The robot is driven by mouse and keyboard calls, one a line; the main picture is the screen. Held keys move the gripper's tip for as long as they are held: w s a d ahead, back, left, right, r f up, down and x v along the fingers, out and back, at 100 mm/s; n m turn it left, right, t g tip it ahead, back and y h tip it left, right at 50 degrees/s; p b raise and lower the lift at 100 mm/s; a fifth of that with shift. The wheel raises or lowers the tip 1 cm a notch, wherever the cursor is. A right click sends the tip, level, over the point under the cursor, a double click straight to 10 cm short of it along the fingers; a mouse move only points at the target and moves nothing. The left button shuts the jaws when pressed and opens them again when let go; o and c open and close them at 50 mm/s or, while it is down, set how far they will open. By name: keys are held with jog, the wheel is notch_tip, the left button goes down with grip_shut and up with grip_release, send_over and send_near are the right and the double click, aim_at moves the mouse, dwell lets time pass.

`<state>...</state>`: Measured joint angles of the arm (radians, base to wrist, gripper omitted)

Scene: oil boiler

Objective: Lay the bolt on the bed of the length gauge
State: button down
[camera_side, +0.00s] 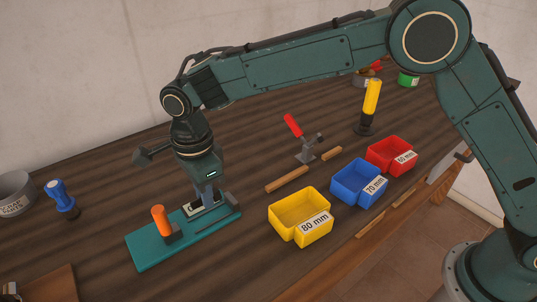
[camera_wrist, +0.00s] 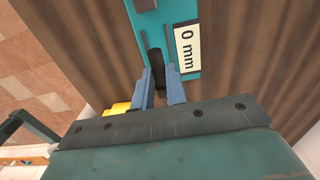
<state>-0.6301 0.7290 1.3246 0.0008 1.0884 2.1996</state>
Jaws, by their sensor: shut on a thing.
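The length gauge is a teal plate (camera_side: 150,254) on the bench at the lower left, with an orange handle (camera_side: 160,220) on it. In the wrist view its teal plate (camera_wrist: 148,24) lies ahead of the fingers, with a display (camera_wrist: 187,48) reading 0 mm. My gripper (camera_side: 209,199) points down over the gauge. In the wrist view my gripper (camera_wrist: 158,80) is shut on the dark bolt (camera_wrist: 154,62), whose end sticks out past the fingertips over the plate. The side view hides the bolt, and I cannot tell whether it touches the bed.
A yellow 80 mm bin (camera_side: 299,214), a blue 70 mm bin (camera_side: 358,182) and a red bin (camera_side: 391,155) stand to the right. A red-handled clamp (camera_side: 300,138) and a yellow-handled tool (camera_side: 369,107) stand behind. A blue-handled tool (camera_side: 62,199) stands left.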

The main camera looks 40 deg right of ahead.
aim_at(210, 218)
jog(key=shift+f, duration=2.15)
jog(key=shift+f, duration=0.2)
jog(key=c, duration=1.4)
grip_release()
jog(key=shift+r, duration=0.1)
notch_tip(210, 218, up, 12)
jog(key=shift+r, duration=0.1)
jog(key=shift+d, duration=0.1)
